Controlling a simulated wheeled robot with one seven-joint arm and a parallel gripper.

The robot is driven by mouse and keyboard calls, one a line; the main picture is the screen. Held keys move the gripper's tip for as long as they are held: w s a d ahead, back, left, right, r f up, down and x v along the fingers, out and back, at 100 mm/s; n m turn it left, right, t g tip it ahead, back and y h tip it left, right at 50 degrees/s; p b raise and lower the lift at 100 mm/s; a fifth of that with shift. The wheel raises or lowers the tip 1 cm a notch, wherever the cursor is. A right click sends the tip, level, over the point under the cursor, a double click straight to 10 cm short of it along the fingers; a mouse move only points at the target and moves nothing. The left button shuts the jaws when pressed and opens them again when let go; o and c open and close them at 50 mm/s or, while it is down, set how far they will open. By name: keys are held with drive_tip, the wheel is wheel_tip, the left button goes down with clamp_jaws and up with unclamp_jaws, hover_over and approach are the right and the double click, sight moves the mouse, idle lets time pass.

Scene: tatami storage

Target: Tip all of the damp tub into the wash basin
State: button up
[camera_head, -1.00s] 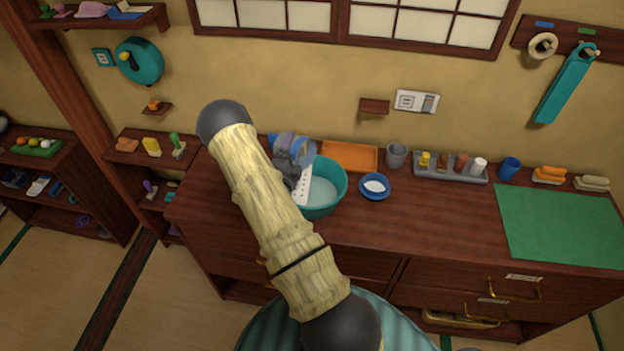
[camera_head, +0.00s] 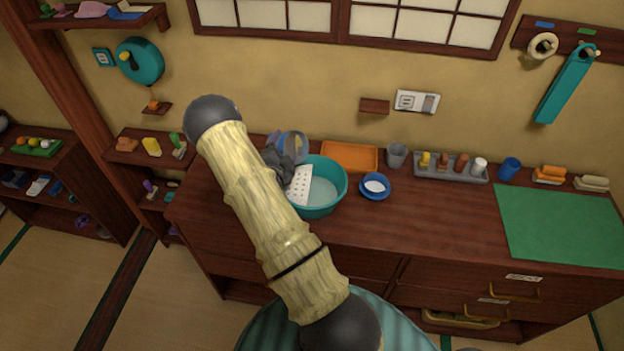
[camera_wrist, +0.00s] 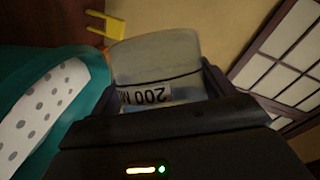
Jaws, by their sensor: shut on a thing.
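A pale translucent tub (camera_wrist: 155,55) with an upside-down "200 M…" label sits between the fingers of my gripper (camera_wrist: 162,92) in the wrist view. My gripper is shut on it. Its contents cannot be made out. In the head view my gripper (camera_head: 279,158) is partly behind my arm, at the left side of the teal wash basin (camera_head: 342,188). A bluish part of the held tub (camera_head: 296,144) shows behind it. The basin holds pale liquid, and a white perforated board (camera_head: 299,187) leans at its left side. The basin also shows in the wrist view (camera_wrist: 96,72).
A blue dish (camera_head: 374,195) with white contents stands right of the basin. Behind are an orange tray (camera_head: 349,157), a grey cup (camera_head: 396,156) and a grey rack (camera_head: 450,171) of small items. A green mat (camera_head: 560,225) lies at right.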

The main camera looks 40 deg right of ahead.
drive_tip(key=shift+w+r+n, duration=0.1)
drive_tip(key=shift+r+n, duration=0.15)
drive_tip(key=shift+n, duration=0.15)
drive_tip(key=shift+f+n+g, duration=0.5)
drive_tip(key=shift+f+n, duration=0.05)
drive_tip(key=shift+n, duration=0.35)
drive_tip(key=shift+w+a+r+n+g+y, duration=0.1)
drive_tip(key=shift+w+r+n+g+y, duration=0.3)
drive_tip(key=shift+n, duration=0.3)
drive_tip(key=shift+w+a+r+n+g, duration=0.1)
drive_tip(key=shift+w+a+n+g, duration=0.05)
drive_tip(key=shift+w+n+g, duration=0.3)
drive_tip(key=shift+w+a+f+n+g, duration=0.2)
drive_tip(key=shift+w+f+n+g, duration=0.3)
drive_tip(key=shift+w+n, duration=0.2)
drive_tip(key=shift+w+a+r+n+g, duration=0.1)
drive_tip(key=shift+w+r+n+g, duration=0.25)
drive_tip(key=shift+n, duration=0.3)
drive_tip(key=shift+w+a+f+n+g, duration=0.15)
drive_tip(key=shift+w+f+n+g, duration=0.35)
drive_tip(key=shift+w+f+n, duration=0.15)
drive_tip(key=shift+s, duration=0.1)
